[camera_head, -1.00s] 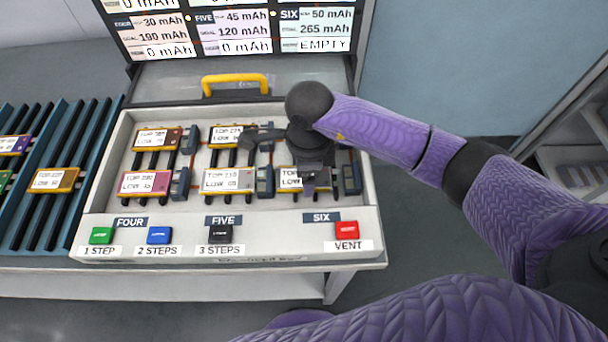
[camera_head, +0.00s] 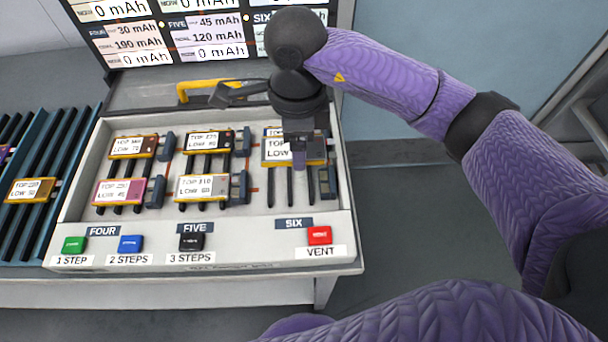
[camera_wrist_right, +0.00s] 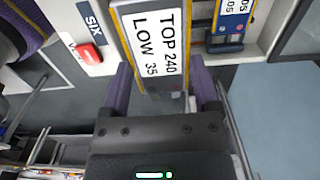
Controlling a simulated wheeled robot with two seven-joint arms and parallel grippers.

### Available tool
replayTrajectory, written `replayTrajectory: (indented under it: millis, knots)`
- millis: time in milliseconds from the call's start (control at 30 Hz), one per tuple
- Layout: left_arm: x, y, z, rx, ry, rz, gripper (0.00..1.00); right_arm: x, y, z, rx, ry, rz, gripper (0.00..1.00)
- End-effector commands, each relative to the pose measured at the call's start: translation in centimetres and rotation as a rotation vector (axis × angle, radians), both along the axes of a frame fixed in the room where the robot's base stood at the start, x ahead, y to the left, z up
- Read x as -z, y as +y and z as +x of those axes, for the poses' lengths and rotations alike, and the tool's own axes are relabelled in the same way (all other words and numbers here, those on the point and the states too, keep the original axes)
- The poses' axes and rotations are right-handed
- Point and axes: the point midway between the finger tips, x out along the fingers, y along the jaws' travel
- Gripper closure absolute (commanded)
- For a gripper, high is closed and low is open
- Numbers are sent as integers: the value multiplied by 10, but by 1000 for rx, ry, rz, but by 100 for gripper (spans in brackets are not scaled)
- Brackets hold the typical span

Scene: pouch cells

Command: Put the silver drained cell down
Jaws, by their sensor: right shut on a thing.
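The silver cell (camera_head: 277,154), with a label and yellow edging, is held above the SIX section of the bench. Its label reads TOP 240, LOW 35 in the right wrist view (camera_wrist_right: 155,48). My right gripper (camera_head: 300,158) is shut on the end of this cell; in the right wrist view its purple fingers (camera_wrist_right: 163,92) are on either side of it. Bare dark rails (camera_head: 297,187) show below the cell in the head view. My left gripper is not in view.
A blue-labelled cell (camera_wrist_right: 234,12) sits behind the held one. Several cells stand in FOUR and FIVE, including a pink one (camera_head: 120,191). Coloured buttons, including red VENT (camera_head: 319,235), line the front. A blue rack (camera_head: 62,178) stands left; a yellow handle (camera_head: 190,88) is behind.

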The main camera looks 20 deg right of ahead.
Motion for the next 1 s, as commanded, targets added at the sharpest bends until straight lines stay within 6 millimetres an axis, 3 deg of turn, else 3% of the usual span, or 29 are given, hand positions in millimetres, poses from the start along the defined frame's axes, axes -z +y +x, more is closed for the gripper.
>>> replayTrajectory:
  millis: [33, 100, 200, 300, 433, 767, 800, 900, 1000]
  knots:
    - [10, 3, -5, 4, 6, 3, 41, 23, 1, -1, -1, 10, -1, 73]
    - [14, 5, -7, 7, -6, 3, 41, 41, 1, -1, -1, 10, 0, 73]
    - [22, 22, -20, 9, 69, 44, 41, 59, 1, -1, -2, 9, 1, 73]
    - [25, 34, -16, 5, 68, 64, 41, 72, 1, -1, -1, 9, -1, 73]
    - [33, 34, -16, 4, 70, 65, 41, 96, 2, -1, -2, 8, 0, 73]
    - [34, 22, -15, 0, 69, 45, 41, 98, 1, 0, -2, 3, 0, 73]
    - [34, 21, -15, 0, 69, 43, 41, 98, 1, -1, -2, 3, 0, 17]
    - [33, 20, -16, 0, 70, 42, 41, 97, 1, -1, -2, 2, 0, 0]
    - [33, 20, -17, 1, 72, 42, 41, 97, 1, -1, -2, 3, 0, 0]
